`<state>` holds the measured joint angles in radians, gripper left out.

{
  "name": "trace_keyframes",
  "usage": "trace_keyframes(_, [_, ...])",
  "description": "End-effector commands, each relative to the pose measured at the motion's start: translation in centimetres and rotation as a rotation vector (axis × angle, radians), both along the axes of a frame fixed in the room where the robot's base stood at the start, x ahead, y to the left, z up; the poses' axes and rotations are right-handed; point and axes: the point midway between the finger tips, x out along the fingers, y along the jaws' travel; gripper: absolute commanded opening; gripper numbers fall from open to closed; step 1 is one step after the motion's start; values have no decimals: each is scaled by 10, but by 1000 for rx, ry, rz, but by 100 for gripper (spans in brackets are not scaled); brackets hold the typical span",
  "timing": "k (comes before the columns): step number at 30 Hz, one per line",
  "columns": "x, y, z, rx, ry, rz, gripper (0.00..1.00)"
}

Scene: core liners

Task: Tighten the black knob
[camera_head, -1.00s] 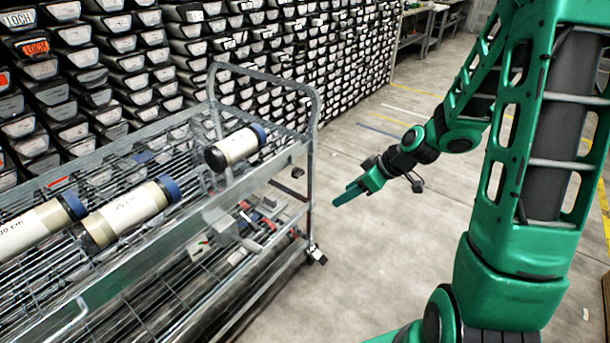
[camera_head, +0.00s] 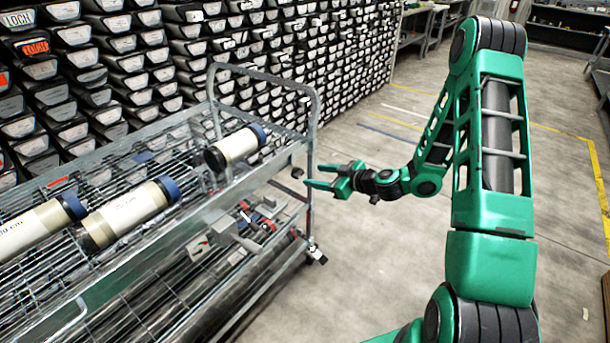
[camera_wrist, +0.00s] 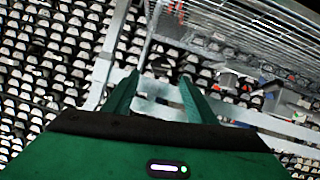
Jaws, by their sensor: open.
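The black knob (camera_head: 297,172) is a small dark piece at the right end of the metal cart (camera_head: 190,220), beside its upright post. In the wrist view a dark round shape, apparently the knob (camera_wrist: 160,64), shows just beyond and between my fingertips. My gripper (camera_head: 312,176) is green, with two fingers spread apart and pointing left toward the knob. In the wrist view my gripper (camera_wrist: 159,77) is open with nothing between its fingers. The knob looks close to the fingertips; I cannot tell the exact gap.
White core tubes with dark and blue ends, including one tube (camera_head: 235,148), lie on the cart's top rack. Grey and red clamp parts (camera_head: 240,222) sit lower down. A wall of labelled core trays (camera_head: 270,40) stands behind. The floor (camera_head: 370,260) right of the cart is clear.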

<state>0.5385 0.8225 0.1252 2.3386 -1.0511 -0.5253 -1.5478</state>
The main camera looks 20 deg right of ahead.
Motion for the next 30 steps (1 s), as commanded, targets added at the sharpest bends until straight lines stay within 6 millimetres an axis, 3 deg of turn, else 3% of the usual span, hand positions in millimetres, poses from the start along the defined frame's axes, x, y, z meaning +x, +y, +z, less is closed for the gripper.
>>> trace_keyframes(6, [31, 20, -15, -1, -1, 2, 52])
trace_keyframes(12, [50, 32, -24, 0, 0, 2, 52])
trace_keyframes(25, [57, 36, -27, 0, 0, 0, 52])
trace_keyframes(30, [57, 36, -27, -1, 1, 0, 13])
